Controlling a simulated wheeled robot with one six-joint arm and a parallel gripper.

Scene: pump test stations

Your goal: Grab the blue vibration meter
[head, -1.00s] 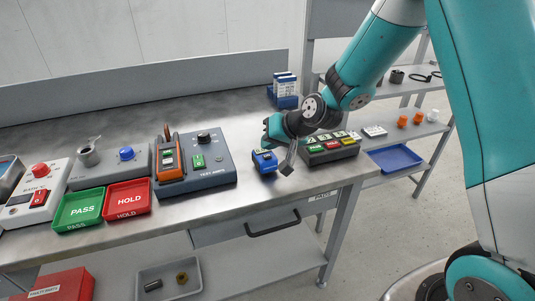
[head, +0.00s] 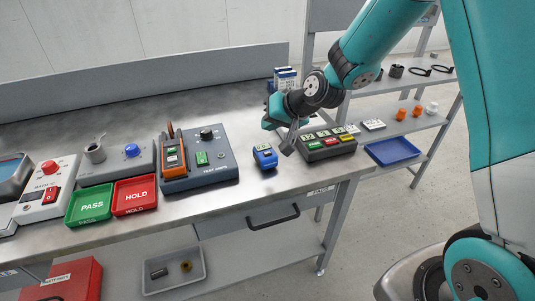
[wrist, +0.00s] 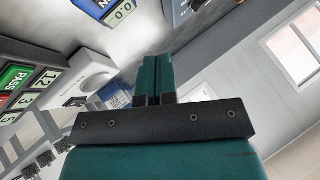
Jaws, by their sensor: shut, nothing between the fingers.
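The blue vibration meter (head: 265,157) is a small blue block with a light display, on the bench near its front edge. It lies between the grey test unit and the dark block of tiles. A blue part with a "0.0" display, apparently the same meter, shows at the top of the wrist view (wrist: 98,10). My gripper (head: 288,150) is just right of the meter in the head view and appears apart from it. Its teal fingers are together and empty in the wrist view (wrist: 155,75).
A dark block with numbered tiles (head: 328,154) stands close right of my gripper. The grey test unit (head: 215,172) with an orange meter (head: 173,157) is to the left. Green PASS (head: 90,206) and red HOLD (head: 135,195) trays lie farther left. A blue tray (head: 393,152) sits on the right shelf.

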